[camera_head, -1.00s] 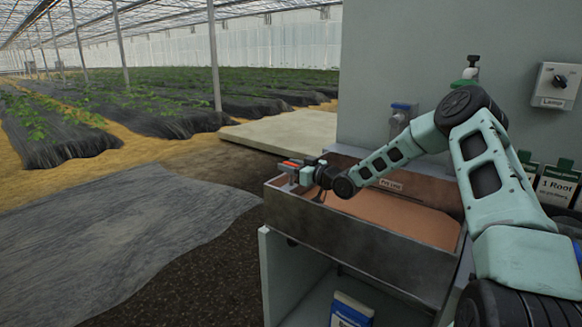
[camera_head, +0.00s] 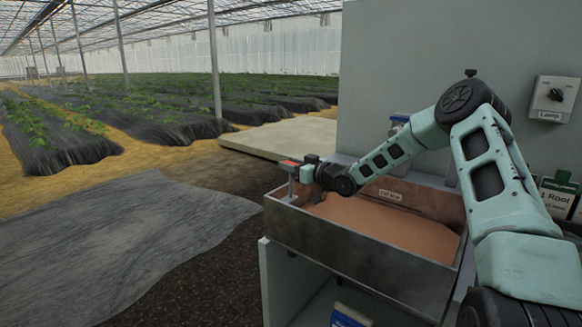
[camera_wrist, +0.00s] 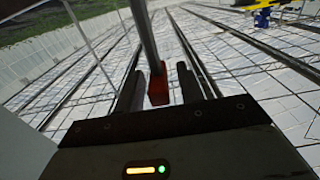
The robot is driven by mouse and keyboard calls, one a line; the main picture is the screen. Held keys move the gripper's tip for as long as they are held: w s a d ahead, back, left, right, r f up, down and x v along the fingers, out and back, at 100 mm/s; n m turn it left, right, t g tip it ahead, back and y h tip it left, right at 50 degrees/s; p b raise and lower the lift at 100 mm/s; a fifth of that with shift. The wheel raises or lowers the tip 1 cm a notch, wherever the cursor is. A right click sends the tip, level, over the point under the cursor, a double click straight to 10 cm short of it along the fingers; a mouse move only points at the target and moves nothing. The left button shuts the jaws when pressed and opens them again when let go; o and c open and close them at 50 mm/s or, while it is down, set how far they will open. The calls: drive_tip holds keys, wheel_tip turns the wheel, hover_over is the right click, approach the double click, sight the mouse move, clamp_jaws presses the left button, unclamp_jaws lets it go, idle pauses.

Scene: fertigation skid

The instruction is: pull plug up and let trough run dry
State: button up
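The metal trough (camera_head: 350,265) stands at the centre of the head view, with a brownish surface inside it. At its far left corner a thin upright rod (camera_head: 290,187) with a red handle (camera_head: 290,161) rises above the rim; this is the plug's pull. My gripper (camera_head: 301,166) is at the red handle, reaching in from the right. In the wrist view the red handle (camera_wrist: 157,88) sits between my two fingers (camera_wrist: 160,82), with the rod (camera_wrist: 145,35) running away from it. My gripper is shut on the handle. The rod's lower end and the drain are hidden.
A grey wall panel (camera_head: 410,60) with a lamp switch (camera_head: 555,97) stands behind the trough. A labelled container (camera_head: 557,196) is at the right. An open shelf (camera_head: 285,290) lies under the trough. Ground at the left is clear beside a grey sheet (camera_head: 120,240).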

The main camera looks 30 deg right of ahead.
drive_tip(key=v, duration=1.7)
drive_tip(key=shift+s+b, duration=0.2)
drive_tip(key=shift+b, duration=0.25)
